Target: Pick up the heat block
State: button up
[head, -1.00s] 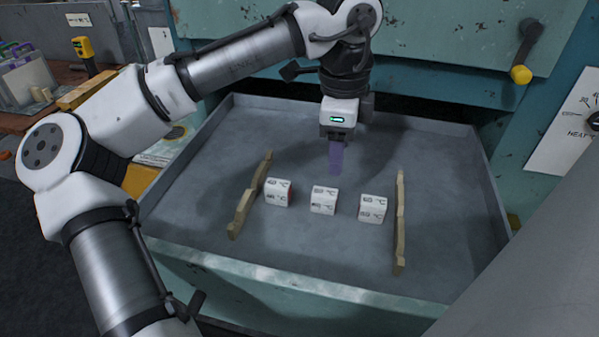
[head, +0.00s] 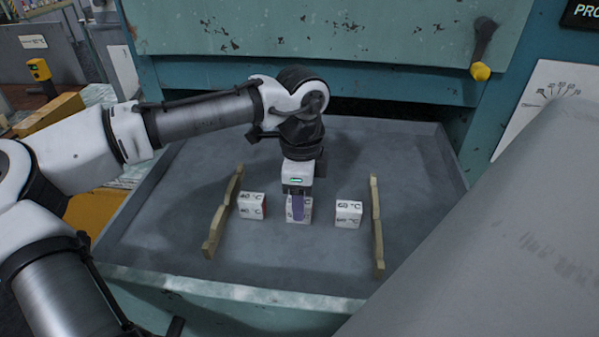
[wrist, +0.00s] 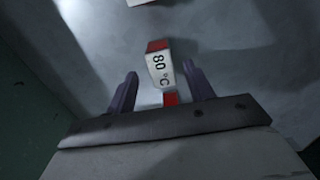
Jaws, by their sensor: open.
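Three white heat blocks with red sides stand in a row on the grey tray. The middle block (head: 306,214) is partly hidden behind my gripper's fingers; in the wrist view (wrist: 159,66) it reads 80 °C. The left block (head: 252,206) seems to read 40 °C and the right block (head: 348,214) 60 °C. My gripper (head: 298,218) points down at the middle block. In the wrist view my gripper (wrist: 160,72) is open, with a purple finger on each side of that block and visible gaps.
The tray (head: 180,265) has raised edges. Notched wooden rails flank the row, one at left (head: 223,212) and one at right (head: 377,228). A teal machine wall (head: 330,35) rises behind. The tray behind the right block is clear.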

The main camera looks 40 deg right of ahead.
jog(key=shift+w+f+b, duration=0.15)
jog(key=shift+f+b, duration=0.55)
jog(key=shift+f, duration=0.15)
jog(key=shift+w+f+b, duration=0.1)
jog(key=shift+f+b, duration=0.55)
jog(key=shift+f, duration=0.2)
jog(key=c, duration=1.1)
